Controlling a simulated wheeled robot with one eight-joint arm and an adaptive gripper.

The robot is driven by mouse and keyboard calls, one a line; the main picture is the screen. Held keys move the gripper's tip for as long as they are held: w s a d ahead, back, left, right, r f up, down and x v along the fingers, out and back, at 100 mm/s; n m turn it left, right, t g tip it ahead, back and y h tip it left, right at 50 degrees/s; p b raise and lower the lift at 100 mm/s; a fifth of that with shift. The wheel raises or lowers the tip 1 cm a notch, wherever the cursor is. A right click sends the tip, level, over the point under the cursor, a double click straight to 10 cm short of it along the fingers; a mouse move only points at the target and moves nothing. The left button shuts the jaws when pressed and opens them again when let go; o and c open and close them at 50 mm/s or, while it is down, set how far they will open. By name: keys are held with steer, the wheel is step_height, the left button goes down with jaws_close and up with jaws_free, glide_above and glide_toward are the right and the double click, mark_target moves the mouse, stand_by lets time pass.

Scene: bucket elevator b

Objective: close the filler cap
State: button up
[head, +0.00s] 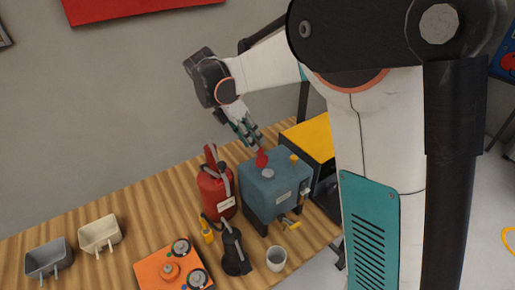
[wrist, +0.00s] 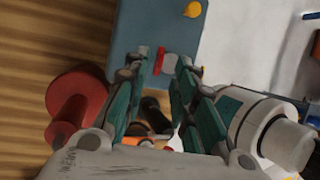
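A blue-grey tank (head: 268,198) stands on the wooden bench, and its top also shows in the wrist view (wrist: 140,22). A red filler cap (head: 262,158) stands up, open, beside the round grey filler neck (head: 268,173) on the tank's top. In the wrist view the cap (wrist: 160,60) is a thin red strip left of the grey neck (wrist: 173,64). My gripper (head: 253,139) is above the tank, a little behind the cap. In the wrist view my gripper's (wrist: 166,66) two fingers are apart, with cap and neck showing between the fingertips. Contact cannot be told.
A red extinguisher-like bottle (head: 213,192) stands close left of the tank. A yellow knob (head: 294,158) sits on the tank's top right corner. A dark pump-like object (head: 234,252), a cup (head: 276,259) and an orange box (head: 165,265) stand in front. Grey and cream bins are farther left.

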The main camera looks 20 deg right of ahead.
mark_target(261, 158)
steer(key=shift+x, duration=2.15)
jaws_close()
